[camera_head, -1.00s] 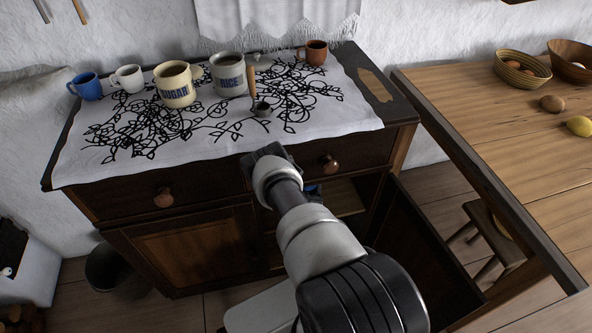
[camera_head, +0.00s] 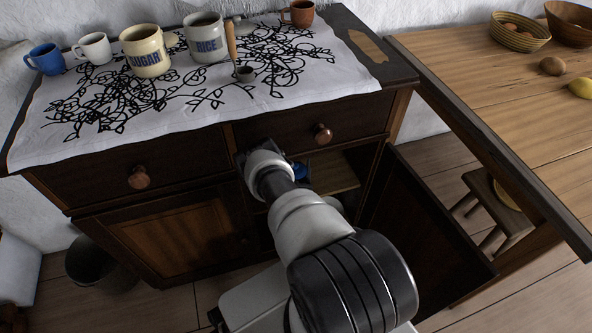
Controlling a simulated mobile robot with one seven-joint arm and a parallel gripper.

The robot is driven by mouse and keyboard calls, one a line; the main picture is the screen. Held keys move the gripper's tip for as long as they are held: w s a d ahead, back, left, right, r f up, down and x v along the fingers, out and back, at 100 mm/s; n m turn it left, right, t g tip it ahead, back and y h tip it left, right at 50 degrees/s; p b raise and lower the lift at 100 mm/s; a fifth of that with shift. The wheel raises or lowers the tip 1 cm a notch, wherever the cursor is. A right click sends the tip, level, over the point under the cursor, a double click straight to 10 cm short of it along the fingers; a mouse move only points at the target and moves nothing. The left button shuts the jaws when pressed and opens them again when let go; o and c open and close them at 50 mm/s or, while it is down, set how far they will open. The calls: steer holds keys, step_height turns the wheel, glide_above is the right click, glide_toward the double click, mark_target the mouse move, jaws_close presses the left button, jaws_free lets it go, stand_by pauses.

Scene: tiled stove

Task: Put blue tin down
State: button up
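A small part of a blue object (camera_head: 300,171), which looks like the blue tin, shows in the open right compartment of the dark wooden cabinet (camera_head: 400,110). It is just right of my gripper (camera_head: 262,157) and mostly hidden behind it. My gripper is at the compartment's upper front, below the drawers. Its fingers are hidden by the wrist, so I cannot tell whether they hold the tin.
The right cabinet door (camera_head: 425,225) stands open to the right of my arm. A shelf (camera_head: 332,172) shows inside. Mugs and the sugar (camera_head: 146,52) and rice (camera_head: 206,38) jars stand on the cloth on top. A stool (camera_head: 490,205) is under the table (camera_head: 490,90) at right.

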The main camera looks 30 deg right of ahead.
steer(key=shift+f, duration=0.15)
steer(key=o, duration=0.8)
steer(key=shift+f, duration=0.1)
steer(key=shift+c, duration=0.2)
steer(key=o, duration=0.4)
steer(key=shift+o, duration=0.2)
